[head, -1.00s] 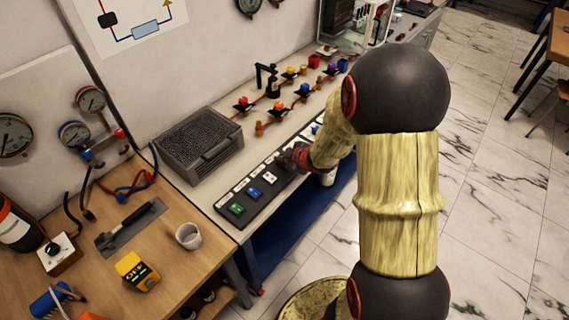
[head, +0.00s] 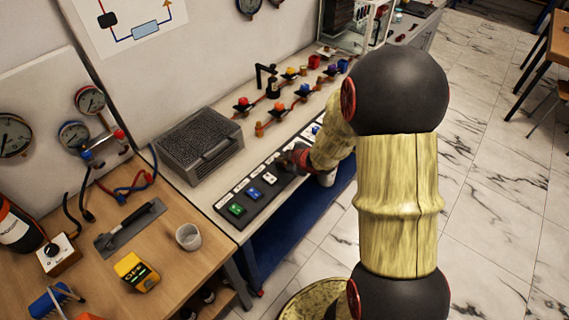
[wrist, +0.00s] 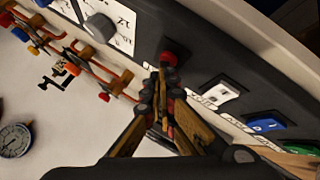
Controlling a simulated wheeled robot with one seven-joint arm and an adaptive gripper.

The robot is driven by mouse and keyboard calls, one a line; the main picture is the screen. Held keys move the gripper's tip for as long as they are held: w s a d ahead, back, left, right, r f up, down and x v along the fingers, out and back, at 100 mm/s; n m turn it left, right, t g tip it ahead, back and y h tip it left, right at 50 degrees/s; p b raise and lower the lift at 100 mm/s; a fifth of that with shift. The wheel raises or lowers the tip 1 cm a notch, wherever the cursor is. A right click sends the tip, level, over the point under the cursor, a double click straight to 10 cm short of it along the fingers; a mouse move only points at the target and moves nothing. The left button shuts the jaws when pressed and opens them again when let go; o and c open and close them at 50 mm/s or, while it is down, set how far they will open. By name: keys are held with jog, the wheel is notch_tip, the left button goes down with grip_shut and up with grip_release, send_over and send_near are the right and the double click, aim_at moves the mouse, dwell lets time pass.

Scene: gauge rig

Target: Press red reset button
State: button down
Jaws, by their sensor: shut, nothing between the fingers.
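The red button (wrist: 168,58) is a small round cap on the dark button panel in the wrist view. My gripper (wrist: 166,77) is shut and empty, its fingertips right at the near side of the red button. I cannot tell whether they touch it or stop just short. In the head view, my gripper (head: 296,160) is over the dark panel (head: 252,211), and the red button is hidden behind it. A white button (wrist: 221,93), a blue button (wrist: 266,125) and a green button (wrist: 303,148) run along the panel away from the red one.
A grey knob (wrist: 100,27) sits on the other side of the red button. Colored valves on copper pipes (head: 284,108) stand behind the panel. A grey vented box (head: 199,144) stands at the back left. A cup (head: 189,237) is on the wooden bench.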

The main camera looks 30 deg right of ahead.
aim_at(283, 166)
jog(key=shift+r+p, duration=0.75)
jog(key=shift+r, duration=0.05)
notch_tip(283, 166, up, 5)
jog(key=p, duration=0.4)
jog(key=shift+p, duration=0.4)
dwell(0.3)
